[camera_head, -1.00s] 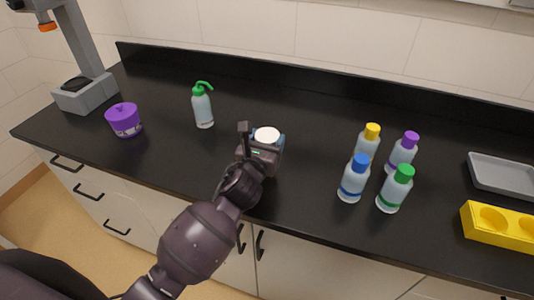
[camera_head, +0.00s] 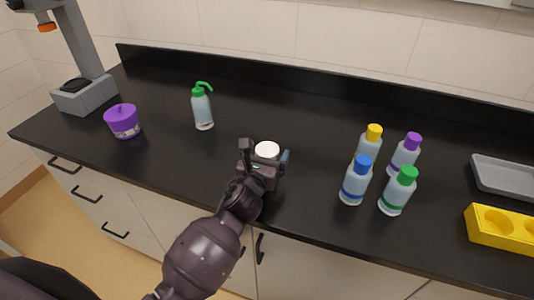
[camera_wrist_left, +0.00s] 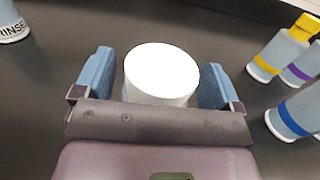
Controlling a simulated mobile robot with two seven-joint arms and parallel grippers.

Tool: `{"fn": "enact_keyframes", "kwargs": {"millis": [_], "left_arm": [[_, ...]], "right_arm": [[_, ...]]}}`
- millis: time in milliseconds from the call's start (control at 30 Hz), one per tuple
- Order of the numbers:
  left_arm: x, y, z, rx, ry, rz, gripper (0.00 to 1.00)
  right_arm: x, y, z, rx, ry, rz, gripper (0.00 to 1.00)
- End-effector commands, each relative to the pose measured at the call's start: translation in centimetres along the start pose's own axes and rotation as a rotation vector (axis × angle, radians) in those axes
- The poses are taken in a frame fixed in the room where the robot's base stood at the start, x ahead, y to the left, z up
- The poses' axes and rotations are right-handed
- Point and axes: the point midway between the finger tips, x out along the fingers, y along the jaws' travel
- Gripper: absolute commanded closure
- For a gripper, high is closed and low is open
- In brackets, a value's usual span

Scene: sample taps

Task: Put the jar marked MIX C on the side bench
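A jar with a round white lid (camera_head: 267,150) stands near the front edge of the black bench (camera_head: 310,120), in the middle of the head view. My left gripper (camera_head: 266,158) is around it, one finger on each side. In the left wrist view the white lid (camera_wrist_left: 161,72) is between the blue finger pads (camera_wrist_left: 157,82), with a narrow gap at the left pad; the fingers look open. The jar's body and any MIX C label are hidden. My right gripper is out of view.
A green-capped wash bottle (camera_head: 202,108) and a purple container (camera_head: 123,121) stand to the left, beside a grey stand (camera_head: 85,94). Several capped bottles (camera_head: 356,182) are grouped at the right, before a grey tray (camera_head: 505,177) and a yellow rack (camera_head: 498,238). The bench centre behind the jar is clear.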

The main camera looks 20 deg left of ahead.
Motion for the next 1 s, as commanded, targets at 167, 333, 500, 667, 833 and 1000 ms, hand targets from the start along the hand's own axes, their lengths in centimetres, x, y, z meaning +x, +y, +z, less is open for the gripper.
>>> {"fn": "enact_keyframes", "kwargs": {"millis": [167,333,500,667,833,1000], "left_arm": [[0.0,0.0,0.0,0.000,0.000,0.000,0.11],[-0.3,0.0,0.3,-0.001,0.001,0.000,0.11],[-2.7,0.1,0.3,0.000,0.001,0.001,0.11],[-5.7,0.1,0.2,0.000,0.002,0.000,0.11],[-8.7,0.0,0.2,0.000,0.002,0.000,0.11],[-10.8,0.0,0.2,-0.001,0.001,0.000,0.11]], "right_arm": [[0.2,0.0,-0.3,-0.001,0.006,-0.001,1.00],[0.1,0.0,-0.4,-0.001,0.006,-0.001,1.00],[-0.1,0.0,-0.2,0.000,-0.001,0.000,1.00],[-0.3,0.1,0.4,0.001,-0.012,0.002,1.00],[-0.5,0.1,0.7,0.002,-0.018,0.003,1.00],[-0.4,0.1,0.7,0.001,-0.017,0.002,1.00]]}}
